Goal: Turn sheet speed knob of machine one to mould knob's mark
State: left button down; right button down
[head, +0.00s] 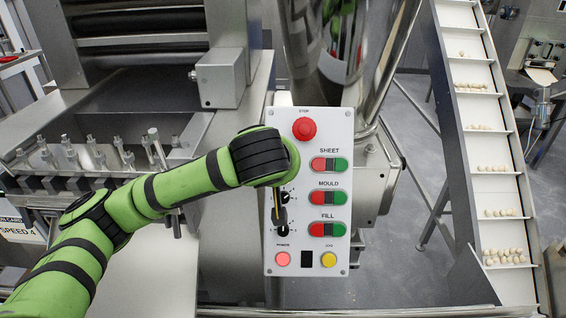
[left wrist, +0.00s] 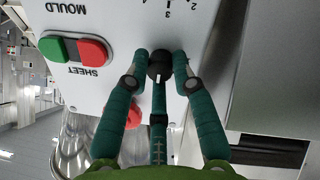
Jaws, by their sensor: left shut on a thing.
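In the left wrist view the control panel appears upside down. My left gripper (left wrist: 160,70) is shut on the black sheet speed knob (left wrist: 159,63), with a finger on either side. A short white line on the knob points toward the bottom of that picture. Scale figures are partly visible beyond the knob. In the head view my left wrist covers the sheet knob. The mould knob (head: 287,197) is partly hidden beside the gripper, and its mark is too small to read. My right gripper is in neither view.
The white panel (head: 343,262) carries a red stop button (head: 304,129), also partly visible in the left wrist view (left wrist: 134,115). Red and green buttons for sheet (head: 329,164), mould (head: 327,197) and fill (head: 327,230) are close by. An inclined conveyor (head: 478,103) stands at right.

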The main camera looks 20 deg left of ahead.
pick_arm(q)
jog(key=shift+r+m+p, duration=0.1)
jog(key=shift+m+p, duration=0.6)
jog(key=shift+p, duration=0.25)
jog(key=m+y+p, duration=0.1)
jog(key=m+p, duration=0.3)
jog(key=p, duration=0.1)
jog(key=shift+r+m+g+p, duration=0.1)
jog(key=shift+m+g+p, duration=0.2)
jog(key=shift+m+p, duration=1.5)
jog(key=shift+p, duration=0.15)
jog(key=shift+w+f, duration=0.1)
jog(key=shift+f, duration=0.1)
jog(key=c, duration=1.1)
grip_release()
jog(key=shift+o, duration=0.2)
